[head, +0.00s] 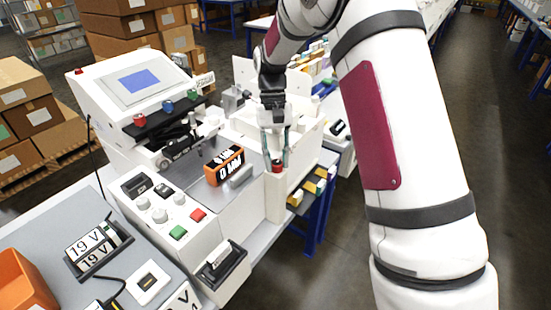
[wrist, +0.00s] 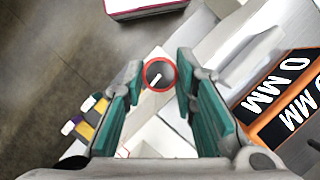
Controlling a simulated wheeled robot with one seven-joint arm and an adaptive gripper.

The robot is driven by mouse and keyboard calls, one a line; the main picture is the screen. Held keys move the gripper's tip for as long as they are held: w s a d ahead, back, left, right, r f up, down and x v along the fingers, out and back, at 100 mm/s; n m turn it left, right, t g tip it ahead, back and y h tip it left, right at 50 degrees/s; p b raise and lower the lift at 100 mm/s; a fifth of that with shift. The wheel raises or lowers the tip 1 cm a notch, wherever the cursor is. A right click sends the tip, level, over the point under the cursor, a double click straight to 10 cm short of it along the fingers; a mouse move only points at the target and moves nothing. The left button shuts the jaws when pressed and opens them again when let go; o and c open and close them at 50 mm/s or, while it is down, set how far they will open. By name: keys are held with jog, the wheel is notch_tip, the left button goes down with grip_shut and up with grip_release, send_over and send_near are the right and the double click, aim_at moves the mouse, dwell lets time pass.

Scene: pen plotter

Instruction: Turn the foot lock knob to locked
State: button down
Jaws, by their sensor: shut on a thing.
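The foot lock knob (wrist: 158,74) is round with a dark top, a red rim and a white pointer line. In the wrist view the pointer slants from lower left to upper right. In the head view the knob (head: 277,166) sits on top of a white post at the plotter's front right corner. My gripper (head: 276,158) points down over it, with its green fingers on either side of the knob. In the wrist view my gripper (wrist: 159,70) is closed about the knob's rim. No lock markings are readable.
An orange-framed "0 MM" display (head: 225,166) stands on the plotter bed left of the knob. A button panel (head: 165,208) is at the front left and a screen (head: 138,82) behind it. Yellow-fronted bins (head: 311,186) sit right of the post.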

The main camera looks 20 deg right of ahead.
jog(key=shift+m, duration=0.6)
jog(key=c, duration=1.3)
grip_release()
jog(key=v, duration=1.2)
jog(key=shift+d, duration=0.3)
jog(key=shift+s, duration=0.15)
